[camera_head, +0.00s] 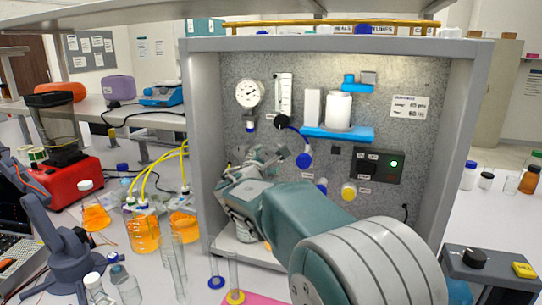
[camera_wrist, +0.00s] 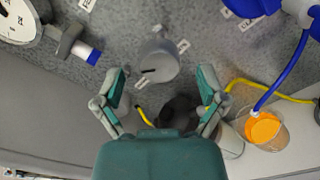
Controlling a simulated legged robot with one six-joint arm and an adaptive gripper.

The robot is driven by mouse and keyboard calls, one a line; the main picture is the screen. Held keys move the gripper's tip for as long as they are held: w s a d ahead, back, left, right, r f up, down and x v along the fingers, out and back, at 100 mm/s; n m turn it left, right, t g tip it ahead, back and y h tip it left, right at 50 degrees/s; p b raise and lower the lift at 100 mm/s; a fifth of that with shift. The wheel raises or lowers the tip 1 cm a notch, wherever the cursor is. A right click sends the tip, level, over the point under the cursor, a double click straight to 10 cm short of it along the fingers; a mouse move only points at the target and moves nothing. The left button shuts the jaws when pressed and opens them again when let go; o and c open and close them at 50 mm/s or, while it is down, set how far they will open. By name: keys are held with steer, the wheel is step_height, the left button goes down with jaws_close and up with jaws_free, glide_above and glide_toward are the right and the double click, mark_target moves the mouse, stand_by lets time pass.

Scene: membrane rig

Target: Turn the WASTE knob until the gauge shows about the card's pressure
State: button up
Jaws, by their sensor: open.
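A grey knob (camera_wrist: 158,60) with a dark pointer line is on the panel (camera_wrist: 225,60), just beyond the fingertips in the wrist view. Small labels lie around it, too small to read, so I cannot confirm that it is the WASTE knob. My gripper (camera_wrist: 164,84) is open, its fingers apart on either side below the knob, with nothing between them. In the head view my gripper (camera_head: 268,158) is near the panel and hides the knob. The round white gauge (camera_head: 249,94) is at the upper left; its reading is unclear. The card (camera_head: 410,107) is at the upper right, its figures unreadable.
A blue-ended valve (camera_wrist: 80,46) is left of the knob in the wrist view. In the head view, a blue shelf (camera_head: 338,133) and a black box with a green light (camera_head: 377,165) are on the panel.

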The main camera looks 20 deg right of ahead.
steer(key=shift+x, duration=1.45)
steer(key=c, duration=1.2)
steer(key=shift+o, duration=0.2)
steer(key=shift+n, duration=0.4)
steer(key=shift+a+r+n, duration=0.1)
steer(key=shift+n, duration=2.6)
